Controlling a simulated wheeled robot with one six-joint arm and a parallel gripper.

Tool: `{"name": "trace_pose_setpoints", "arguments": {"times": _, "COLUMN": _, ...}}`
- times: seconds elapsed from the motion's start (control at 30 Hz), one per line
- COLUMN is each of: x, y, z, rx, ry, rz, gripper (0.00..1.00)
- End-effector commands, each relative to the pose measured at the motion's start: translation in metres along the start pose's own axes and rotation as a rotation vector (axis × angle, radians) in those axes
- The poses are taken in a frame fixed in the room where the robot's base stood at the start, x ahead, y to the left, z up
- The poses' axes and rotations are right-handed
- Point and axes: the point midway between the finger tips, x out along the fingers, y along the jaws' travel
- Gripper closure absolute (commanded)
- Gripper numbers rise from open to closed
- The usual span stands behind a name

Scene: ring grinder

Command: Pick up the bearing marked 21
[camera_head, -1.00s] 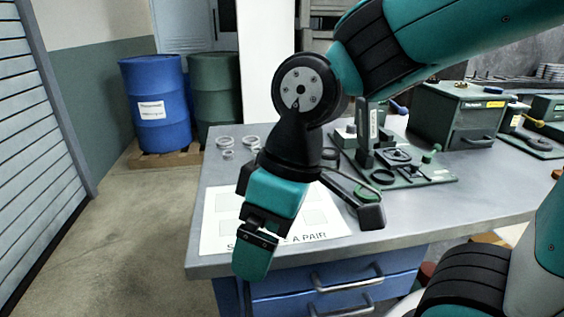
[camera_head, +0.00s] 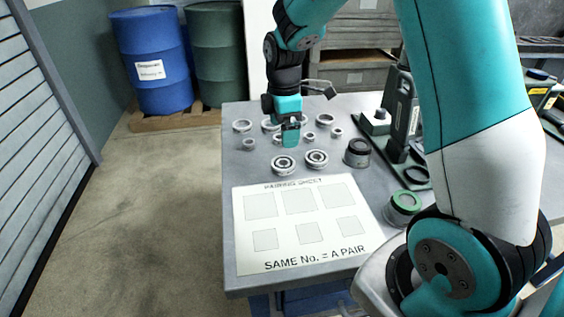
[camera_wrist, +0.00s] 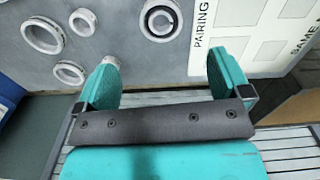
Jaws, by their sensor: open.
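Two bearings with dark inner rings lie on the grey table, a left one (camera_head: 284,164) and a right one (camera_head: 316,158), just behind the pairing sheet (camera_head: 285,240). I cannot read any number on them, so I cannot tell which is marked 21. My gripper (camera_head: 290,142) points down above the table, just behind the left bearing. In the wrist view my gripper (camera_wrist: 165,70) is open with nothing between its two teal fingers. One bearing (camera_wrist: 146,18) shows there at the top, beyond the fingertips.
Several plain metal rings lie around my gripper, such as one at the back left (camera_head: 242,125) and a large one in the wrist view (camera_wrist: 26,35). A dark cylinder (camera_head: 357,155) and a green-topped one (camera_head: 404,202) stand to the right. The sheet's printed squares are empty.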

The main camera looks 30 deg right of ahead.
Motion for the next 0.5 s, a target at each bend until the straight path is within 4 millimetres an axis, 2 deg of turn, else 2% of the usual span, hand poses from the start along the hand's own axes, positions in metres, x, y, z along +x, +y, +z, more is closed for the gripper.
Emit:
{"name": "trace_pose_setpoints", "arguments": {"times": 0.1, "x": 0.025, "y": -0.001, "z": 0.000, "rx": 0.000, "ry": -0.001, "rz": -0.004, "gripper": 0.05}}
{"name": "trace_pose_setpoints", "arguments": {"times": 0.2, "x": 0.038, "y": -0.001, "z": 0.000, "rx": 0.000, "ry": 0.000, "rz": -0.003, "gripper": 0.05}}
{"name": "trace_pose_setpoints", "arguments": {"times": 0.4, "x": 0.051, "y": -0.001, "z": 0.000, "rx": 0.000, "ry": 0.000, "rz": -0.002, "gripper": 0.05}}
{"name": "trace_pose_setpoints", "arguments": {"times": 0.5, "x": 0.065, "y": -0.001, "z": 0.000, "rx": 0.000, "ry": 0.000, "rz": -0.004, "gripper": 0.05}}
